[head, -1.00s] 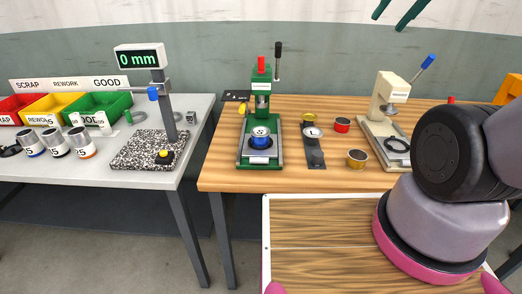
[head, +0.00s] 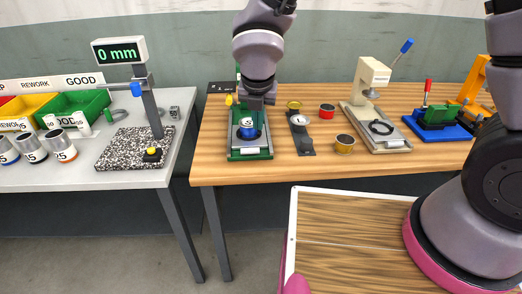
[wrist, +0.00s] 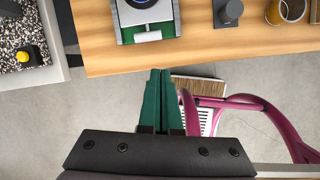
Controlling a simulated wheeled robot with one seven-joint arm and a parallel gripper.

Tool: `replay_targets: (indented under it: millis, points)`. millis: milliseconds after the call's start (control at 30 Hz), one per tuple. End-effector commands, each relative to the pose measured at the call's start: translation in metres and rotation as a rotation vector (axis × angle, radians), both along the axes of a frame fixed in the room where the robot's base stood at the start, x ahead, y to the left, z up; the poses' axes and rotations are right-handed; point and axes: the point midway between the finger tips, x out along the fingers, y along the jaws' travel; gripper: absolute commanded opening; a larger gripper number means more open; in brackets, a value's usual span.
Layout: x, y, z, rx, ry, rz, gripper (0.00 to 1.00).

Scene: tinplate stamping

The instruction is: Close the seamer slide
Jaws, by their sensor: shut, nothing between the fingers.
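A green press-like machine (head: 235,155) stands at the left of the wooden table. A blue can (head: 247,131) sits in it on a grey slide, with a pale handle bar (head: 250,151) at the front. Its front and bar also show at the top of the wrist view (wrist: 155,33). I cannot read its label, so I cannot tell for sure that it is the seamer. My arm hides its upper part in the head view. My gripper (wrist: 160,71) has its green fingers together and empty, apart from the machine and below the table edge in the wrist view.
A cream machine (head: 367,88) with a blue-knobbed lever and a green-and-blue fixture (head: 437,125) stand to the right. A dark plate (head: 301,136) and small tins, one amber (head: 345,143), lie between. A gauge (head: 128,145) stands on the grey table at left.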

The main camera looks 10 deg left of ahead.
Motion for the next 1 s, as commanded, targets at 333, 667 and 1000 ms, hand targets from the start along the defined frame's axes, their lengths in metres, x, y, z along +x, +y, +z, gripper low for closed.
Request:
replay_targets:
  millis: [333,667,1000]
  points:
    - [-0.024,0.025,-0.044,-0.064,0.013,0.242,0.00]
    - [-0.007,0.028,-0.101,-0.065,0.014,0.240,0.00]
    - [0.021,0.034,-0.128,-0.059,0.013,0.229,0.00]
